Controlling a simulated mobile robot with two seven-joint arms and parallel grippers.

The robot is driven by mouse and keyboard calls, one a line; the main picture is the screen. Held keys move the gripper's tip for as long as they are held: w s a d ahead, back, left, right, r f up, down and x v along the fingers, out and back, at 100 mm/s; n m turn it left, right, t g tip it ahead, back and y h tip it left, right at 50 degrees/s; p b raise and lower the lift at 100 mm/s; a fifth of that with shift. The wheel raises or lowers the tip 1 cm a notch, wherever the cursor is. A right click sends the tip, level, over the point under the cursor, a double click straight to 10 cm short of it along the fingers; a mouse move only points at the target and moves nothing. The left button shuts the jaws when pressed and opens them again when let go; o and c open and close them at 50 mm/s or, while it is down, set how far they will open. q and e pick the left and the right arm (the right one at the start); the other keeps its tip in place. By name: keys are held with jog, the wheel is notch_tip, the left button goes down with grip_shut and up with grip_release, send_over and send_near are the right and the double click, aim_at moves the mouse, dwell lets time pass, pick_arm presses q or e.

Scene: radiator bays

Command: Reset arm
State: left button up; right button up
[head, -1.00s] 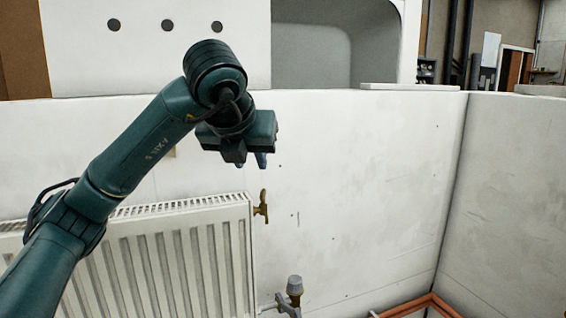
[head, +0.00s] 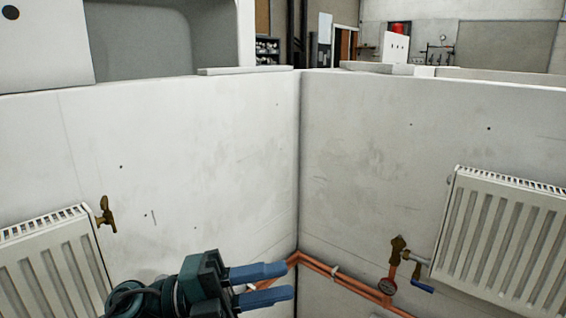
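My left gripper (head: 288,281) shows low in the head view, left of the wall corner's foot. Its two blue fingers point right and stand apart, with nothing between them. It is in front of the white wall, and behind its tips in the picture run copper pipes (head: 322,269). I cannot tell how far it is from them. Only the wrist and gripper of my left arm show; the rest is below the frame. My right gripper is not in view.
A white radiator (head: 50,265) with a brass valve (head: 106,214) is at left. The upper walls around the corner are clear.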

pick_arm(q)
jog(key=w+a+f+n+t+y, duration=0.1)
jog(key=a+f+n+t+y, duration=0.25)
jog(key=n+t, duration=0.35)
jog(key=w+a+f+n+t+y+p, duration=0.1)
jog(key=a+f+n+t+y, duration=0.25)
jog(key=n, duration=0.55)
jog(key=w+a+f+n+t+y, duration=0.1)
jog(key=f+n+t+y, duration=0.2)
jog(key=f+n+t, duration=0.4)
jog(key=s+a+f+n+g+y, duration=0.2)
jog(key=s+f, duration=0.4)
jog(key=f, duration=0.3)
jog(key=s+a+f+n+g+y+p, duration=0.1)
jog(key=s+f+n+g+y, duration=0.4)
jog(key=f, duration=0.5)
jog(key=shift+s+a+f+n+g, duration=0.2)
jog(key=shift+s+a+n+g, duration=0.5)
jog(key=shift+s+n, duration=0.3)
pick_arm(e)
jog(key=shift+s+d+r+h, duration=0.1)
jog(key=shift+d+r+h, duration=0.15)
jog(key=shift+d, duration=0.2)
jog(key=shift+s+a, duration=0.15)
